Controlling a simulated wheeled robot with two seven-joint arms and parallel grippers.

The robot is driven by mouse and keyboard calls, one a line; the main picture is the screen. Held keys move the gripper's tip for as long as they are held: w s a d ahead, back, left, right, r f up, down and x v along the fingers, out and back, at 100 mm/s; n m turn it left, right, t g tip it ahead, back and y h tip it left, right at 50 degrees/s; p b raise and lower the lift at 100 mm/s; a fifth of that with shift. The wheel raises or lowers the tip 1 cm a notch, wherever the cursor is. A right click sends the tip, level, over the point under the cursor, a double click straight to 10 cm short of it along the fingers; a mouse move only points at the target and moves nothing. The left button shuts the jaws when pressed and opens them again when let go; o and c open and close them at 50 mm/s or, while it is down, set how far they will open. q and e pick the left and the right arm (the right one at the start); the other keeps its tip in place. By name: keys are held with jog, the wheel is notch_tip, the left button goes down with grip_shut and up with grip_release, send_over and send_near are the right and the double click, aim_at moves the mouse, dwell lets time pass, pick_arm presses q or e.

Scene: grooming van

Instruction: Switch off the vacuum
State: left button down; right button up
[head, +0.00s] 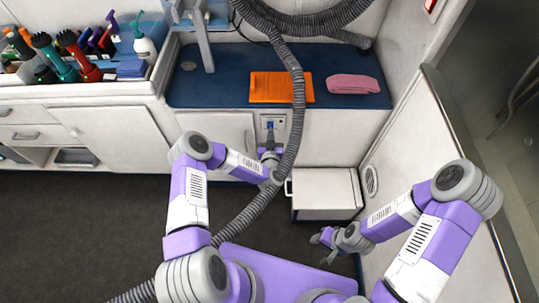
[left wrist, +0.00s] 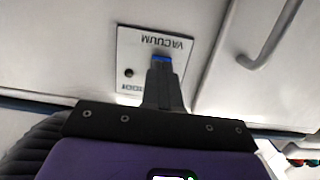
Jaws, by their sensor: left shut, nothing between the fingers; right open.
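The vacuum switch panel (head: 281,119) is a small pale plate on the white cabinet front, below the blue counter. In the left wrist view the panel (left wrist: 130,50) appears upside down, lettered VACUUM, with a dark round spot. A blue switch (left wrist: 161,58) on it shows just beyond my fingertips. My left gripper (head: 269,147) is shut and empty, pointing at the panel. In the left wrist view my left gripper (left wrist: 163,72) overlaps the switch's lower edge; I cannot tell whether they touch. My right gripper (head: 322,238) is open and empty, low at the right.
A grey ribbed hose (head: 297,90) hangs over the counter (head: 225,88) and runs past my left gripper to the floor. A white box (head: 325,190) stands right of that gripper. An orange mat (head: 268,87) and pink towel (head: 352,84) lie on the counter. Open floor (head: 80,235) is at left.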

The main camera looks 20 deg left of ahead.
pick_arm(q)
jog(key=s+d+f+p, duration=0.2)
jog(key=s+d+p, duration=0.1)
jog(key=s, duration=0.9)
jog(key=shift+s+d, duration=0.15)
jog(key=shift+d, duration=0.05)
jog(key=s+d+f+m+g+h+p, duration=0.1)
jog(key=s+d+m+g+h+p, duration=0.1)
jog(key=s+d+g+h, duration=0.35)
jog(key=s+r+n+g+h+p, duration=0.1)
jog(key=s+r+g+h, duration=0.2)
jog(key=s+g, duration=0.6)
jog(key=s, duration=0.7)
jog(key=shift+a+r+n, duration=0.2)
jog(key=shift+a+n, duration=0.1)
jog(key=shift+a, duration=0.1)
jog(key=shift+a+g, duration=0.1)
jog(key=shift+g, duration=0.15)
